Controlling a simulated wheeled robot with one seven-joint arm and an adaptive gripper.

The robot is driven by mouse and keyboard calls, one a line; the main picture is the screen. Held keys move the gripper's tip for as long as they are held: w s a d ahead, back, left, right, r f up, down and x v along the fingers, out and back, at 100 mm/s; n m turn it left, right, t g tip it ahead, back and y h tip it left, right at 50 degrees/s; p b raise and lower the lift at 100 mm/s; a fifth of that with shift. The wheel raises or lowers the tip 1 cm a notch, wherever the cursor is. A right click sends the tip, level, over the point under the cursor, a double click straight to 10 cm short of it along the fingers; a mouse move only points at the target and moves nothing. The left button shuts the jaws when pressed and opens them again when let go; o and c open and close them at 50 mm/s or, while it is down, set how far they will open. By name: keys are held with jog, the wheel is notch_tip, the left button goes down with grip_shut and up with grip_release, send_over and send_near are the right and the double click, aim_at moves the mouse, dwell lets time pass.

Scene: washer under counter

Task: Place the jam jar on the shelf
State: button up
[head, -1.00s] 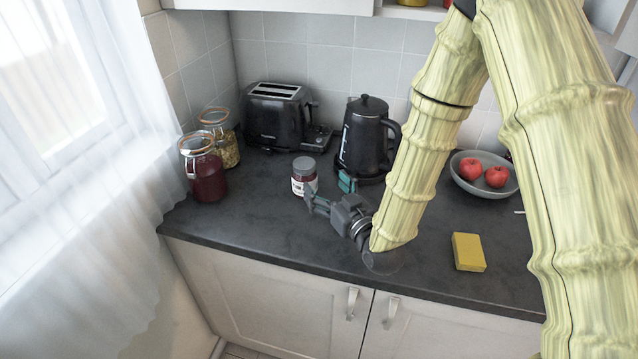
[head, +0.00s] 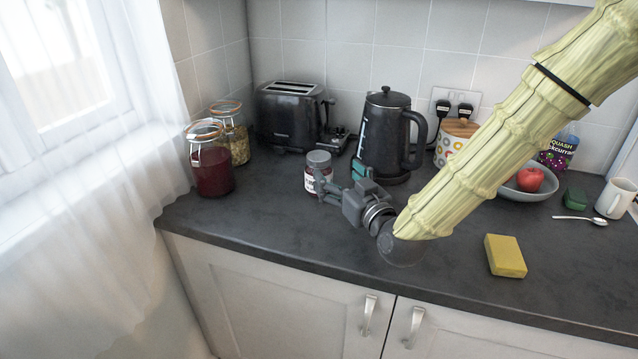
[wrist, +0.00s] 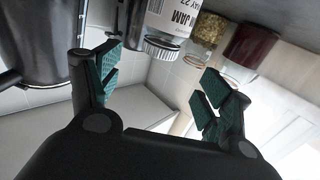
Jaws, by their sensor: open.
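The jam jar (head: 317,165) stands upright on the dark counter, with a grey lid, dark red contents and a white label. My gripper (head: 341,178) is open and empty at its near right side, low over the counter. One finger overlaps the jar's lower right in the head view; I cannot tell if it touches. The shelf is not clearly visible now.
The black kettle (head: 388,140) stands close behind my gripper. A toaster (head: 288,118) and two clip-top jars (head: 211,170) are behind and left. A yellow sponge (head: 505,256), a bowl (head: 528,193) and a mug (head: 613,198) are right.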

aim_at(319, 155)
jog(key=p+x, duration=0.2)
jog(key=x, duration=0.8)
jog(key=shift+w, duration=0.3)
jog(key=shift+r, duration=0.1)
grip_shut()
